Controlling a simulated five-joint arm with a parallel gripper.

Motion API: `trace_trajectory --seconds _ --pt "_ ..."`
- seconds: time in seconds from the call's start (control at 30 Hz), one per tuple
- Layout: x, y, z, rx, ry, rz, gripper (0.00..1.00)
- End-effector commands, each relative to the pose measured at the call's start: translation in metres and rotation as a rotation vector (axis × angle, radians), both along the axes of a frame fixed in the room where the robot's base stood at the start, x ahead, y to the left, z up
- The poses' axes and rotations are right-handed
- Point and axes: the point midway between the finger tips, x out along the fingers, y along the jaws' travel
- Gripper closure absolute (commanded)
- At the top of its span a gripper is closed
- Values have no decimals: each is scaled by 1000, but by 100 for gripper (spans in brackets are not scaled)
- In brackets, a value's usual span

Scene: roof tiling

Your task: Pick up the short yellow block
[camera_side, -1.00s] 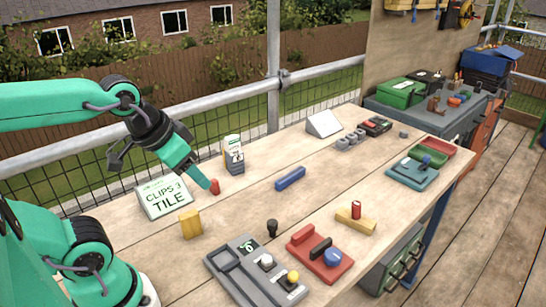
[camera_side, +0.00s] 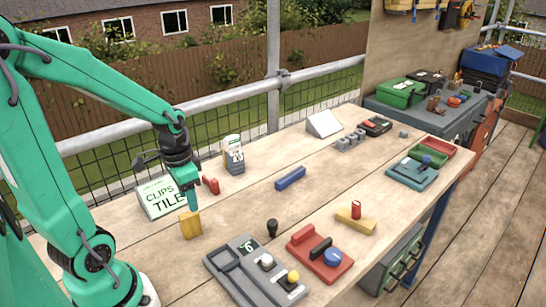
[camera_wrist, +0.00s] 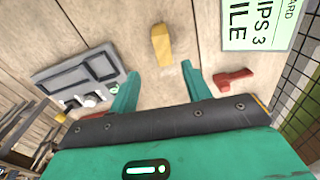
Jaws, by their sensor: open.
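I cannot tell whether a finger touches the block.
The sign (camera_side: 160,198) and a red piece (camera_side: 211,186) are close behind the gripper; the red piece also shows in the wrist view (camera_wrist: 233,78). A grey tray (camera_side: 228,262), a blue bar (camera_side: 290,178) and a longer yellow block (camera_side: 350,222) lie to the right.

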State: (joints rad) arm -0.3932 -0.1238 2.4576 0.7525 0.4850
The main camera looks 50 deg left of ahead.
Motion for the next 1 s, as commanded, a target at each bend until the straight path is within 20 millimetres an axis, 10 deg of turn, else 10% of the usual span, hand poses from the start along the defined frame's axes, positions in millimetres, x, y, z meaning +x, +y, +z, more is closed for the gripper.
trace_trajectory --seconds 1.0 --pt "-6 11 -46 -21 51 -12 52"
